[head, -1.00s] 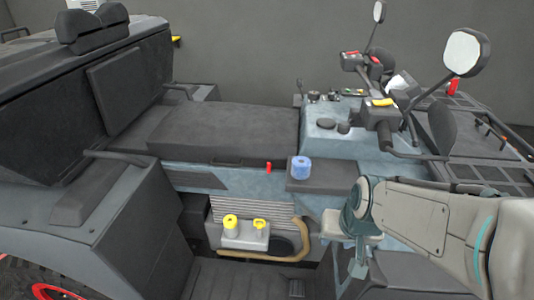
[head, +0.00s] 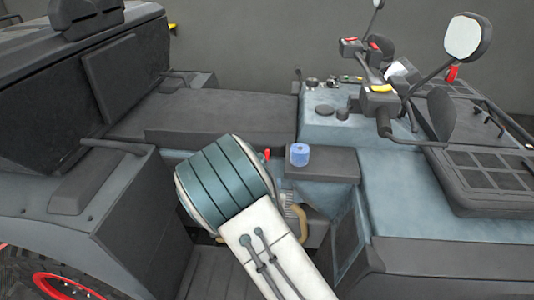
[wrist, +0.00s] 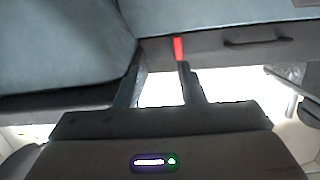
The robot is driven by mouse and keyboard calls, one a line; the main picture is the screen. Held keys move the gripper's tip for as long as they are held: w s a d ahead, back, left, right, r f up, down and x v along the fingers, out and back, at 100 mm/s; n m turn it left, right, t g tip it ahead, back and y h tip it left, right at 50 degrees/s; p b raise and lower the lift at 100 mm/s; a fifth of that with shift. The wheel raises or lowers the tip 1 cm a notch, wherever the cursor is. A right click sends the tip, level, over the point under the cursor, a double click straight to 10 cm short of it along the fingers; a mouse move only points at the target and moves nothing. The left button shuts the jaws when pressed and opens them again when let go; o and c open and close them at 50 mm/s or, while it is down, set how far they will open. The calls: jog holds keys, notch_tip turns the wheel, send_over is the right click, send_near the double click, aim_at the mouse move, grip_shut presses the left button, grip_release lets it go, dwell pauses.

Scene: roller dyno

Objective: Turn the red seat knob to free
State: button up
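The red seat knob (head: 267,153) is a small upright red piece at the front edge of the dark seat, just beyond my arm in the head view. In the wrist view the red knob (wrist: 178,48) shows at the tip of the right finger, off the middle of the gap. I cannot tell whether they touch. My gripper (wrist: 161,66) is open, with its two fingers apart and a bright gap between them. In the head view my arm hides the gripper.
A blue roll (head: 299,155) stands on a dark box right of the knob. The black seat (head: 225,118) lies behind it. Handlebars and a mirror (head: 467,45) rise at the right. A dark handle (wrist: 258,43) is right of the knob in the wrist view.

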aim_at(267, 154)
jog(key=w, duration=0.4)
jog(key=w+a+t+p, duration=0.1)
jog(key=w, duration=0.4)
jog(key=w+a+n+t+p, duration=0.1)
jog(key=w, duration=0.3)
jog(key=shift+w+r+y, duration=0.2)
jog(key=shift+r+y, duration=0.1)
grip_shut()
jog(key=shift+a, duration=0.1)
